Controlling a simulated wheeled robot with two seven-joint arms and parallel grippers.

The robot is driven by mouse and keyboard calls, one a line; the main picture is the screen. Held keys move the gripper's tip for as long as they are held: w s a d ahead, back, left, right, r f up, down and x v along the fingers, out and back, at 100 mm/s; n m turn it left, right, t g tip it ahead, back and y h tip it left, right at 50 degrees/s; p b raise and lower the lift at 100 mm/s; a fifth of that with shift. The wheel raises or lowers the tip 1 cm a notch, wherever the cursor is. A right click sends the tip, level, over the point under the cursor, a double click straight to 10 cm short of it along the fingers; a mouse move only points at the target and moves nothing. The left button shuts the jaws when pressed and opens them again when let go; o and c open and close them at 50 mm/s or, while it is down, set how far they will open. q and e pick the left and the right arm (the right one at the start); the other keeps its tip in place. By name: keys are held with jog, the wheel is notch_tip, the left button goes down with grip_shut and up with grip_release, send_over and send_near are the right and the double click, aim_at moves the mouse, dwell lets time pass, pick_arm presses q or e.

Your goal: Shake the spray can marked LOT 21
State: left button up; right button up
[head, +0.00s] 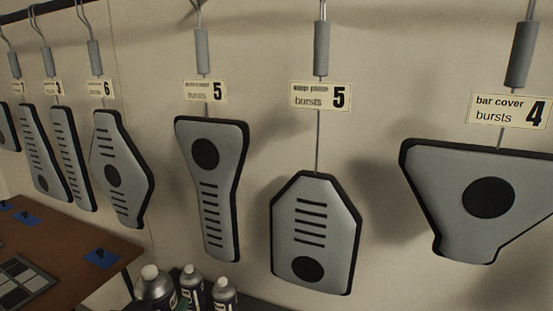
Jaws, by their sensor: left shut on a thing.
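Spray cans with pale caps show at the bottom edge, cut off by the frame. The left can (155,287) looks largest and nearest. The middle can (192,287) and the right can (223,294) stand close beside it. Their labels are mostly below the frame, so I cannot tell which is marked LOT 21. I cannot make out either gripper in the head view. Whether one holds a can is hidden.
Grey panels hang on wires along the wall, including a bar cover (488,197) and a hexagonal panel (315,235). Number tags (320,96) hang above them. A brown table (75,242) with blue pads (101,258) and a checkered card (20,280) stands at lower left.

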aim_at(144, 291)
pick_arm(q)
jog(key=shift+s+a+f, duration=0.1)
jog(key=shift+a+f, duration=0.15)
jog(key=shift+f, duration=0.6)
notch_tip(144, 291, up, 8)
jog(key=shift+f, duration=0.25)
notch_tip(144, 291, down, 8)
jog(key=shift+d+r, duration=0.15)
jog(key=shift+r, duration=0.05)
